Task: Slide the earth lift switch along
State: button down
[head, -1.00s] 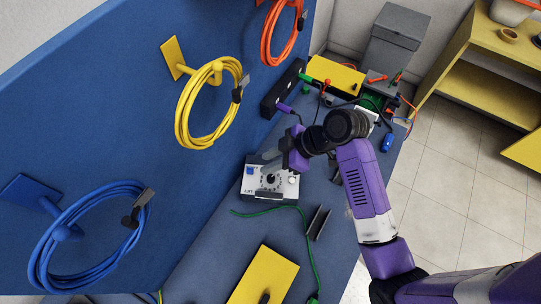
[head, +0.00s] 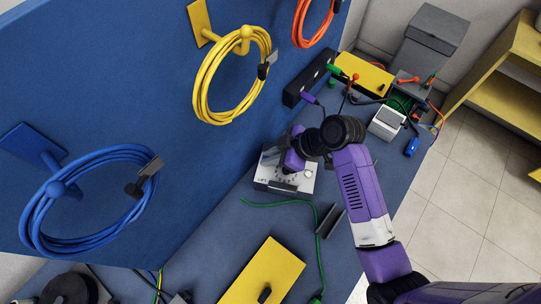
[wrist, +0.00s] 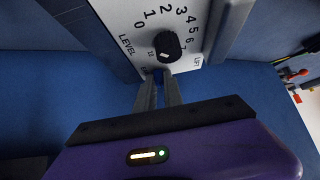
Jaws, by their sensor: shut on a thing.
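The grey-white control box (head: 304,180) stands on the blue bench. In the wrist view its face (wrist: 125,18) carries a black dial (wrist: 168,46) with numbers around it and the words LEVEL and LIFT. My gripper (wrist: 159,82) has its fingertips close together on a small blue switch (wrist: 158,75) at the edge of the face, below the dial in that view. The fingers hide most of the switch, so its position along its slot cannot be told. In the head view my gripper (head: 290,162) is low over the box and covers part of its face.
A green cable (head: 317,235) and a dark bracket (head: 331,221) lie in front of the box. A yellow box (head: 262,272) is nearer. A blue wall with coiled cables (head: 200,90) rises at left. Another white box (head: 386,123) and several leads crowd the far bench.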

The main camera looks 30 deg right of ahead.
jog(key=shift+s, duration=0.1)
jog(key=shift+s+a+p, duration=0.45)
jog(key=shift+s+a, duration=0.45)
jog(key=shift+a, duration=0.15)
jog(key=c, duration=1.4)
grip_release()
jog(key=shift+d, duration=0.1)
jog(key=shift+b+v, duration=0.5)
jog(key=shift+v, duration=3.35)
